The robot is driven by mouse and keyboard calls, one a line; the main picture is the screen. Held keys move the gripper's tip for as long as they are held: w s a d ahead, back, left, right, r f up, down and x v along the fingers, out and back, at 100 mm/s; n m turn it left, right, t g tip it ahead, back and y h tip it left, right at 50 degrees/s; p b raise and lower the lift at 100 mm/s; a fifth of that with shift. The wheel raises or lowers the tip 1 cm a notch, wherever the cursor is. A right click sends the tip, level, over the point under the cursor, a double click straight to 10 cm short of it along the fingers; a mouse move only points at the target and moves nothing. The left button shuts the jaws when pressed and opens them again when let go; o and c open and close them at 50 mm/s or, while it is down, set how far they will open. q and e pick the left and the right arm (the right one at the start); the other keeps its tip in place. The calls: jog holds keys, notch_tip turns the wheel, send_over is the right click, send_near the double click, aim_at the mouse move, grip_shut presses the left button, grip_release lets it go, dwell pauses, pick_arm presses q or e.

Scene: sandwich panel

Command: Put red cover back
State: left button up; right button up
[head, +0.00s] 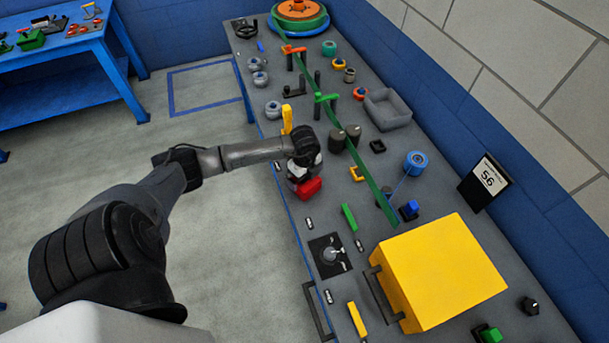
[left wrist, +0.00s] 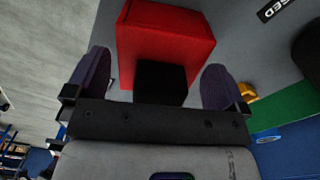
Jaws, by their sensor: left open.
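The red cover (head: 310,188) is a small red box at the left edge of the grey workbench in the head view. My left gripper (head: 304,172) is right at it and hides part of it. In the left wrist view the red cover (left wrist: 165,45) lies ahead of my left gripper (left wrist: 156,88), with a black block (left wrist: 160,80) on its near side. The two fingers are spread, one on each side of the black block, with gaps showing. My right gripper is not in view.
The bench (head: 340,285) carries a yellow box (head: 440,272), a joystick panel (head: 329,255), a green strip (head: 349,217), a long green band (head: 360,165) and a grey tray (head: 388,108). A yellow upright piece (head: 287,119) stands just behind my left gripper. Open floor lies left of the bench.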

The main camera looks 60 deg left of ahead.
pick_arm(q)
notch_tip(320, 180, up, 12)
jog(key=shift+f+p, duration=0.15)
jog(key=shift+p, duration=0.15)
jog(key=w+d+m+t+h, duration=0.2)
jog(key=d+m+t+h, duration=0.25)
jog(key=d+h, duration=1.05)
jog(key=d+r+n+t+y, duration=0.3)
jog(key=d+r+n+t, duration=0.4)
jog(key=d+t, duration=0.4)
jog(key=s+a+f+n+g+y, duration=0.2)
jog(key=s+a+f+n+y, duration=0.5)
jog(key=n+y, duration=0.65)
jog(key=s+d+f+m+g+h, duration=0.1)
jog(key=s+d+f+g, duration=0.2)
jog(key=s, duration=0.4)
jog(key=s+d+f+m+g, duration=0.1)
jog(key=s+d+f+g, duration=0.3)
jog(key=s+g, duration=0.3)
jog(key=shift+s+d+f+m+h, duration=0.35)
jog(key=shift+s+f+m, duration=0.1)
jog(key=shift+f, duration=0.15)
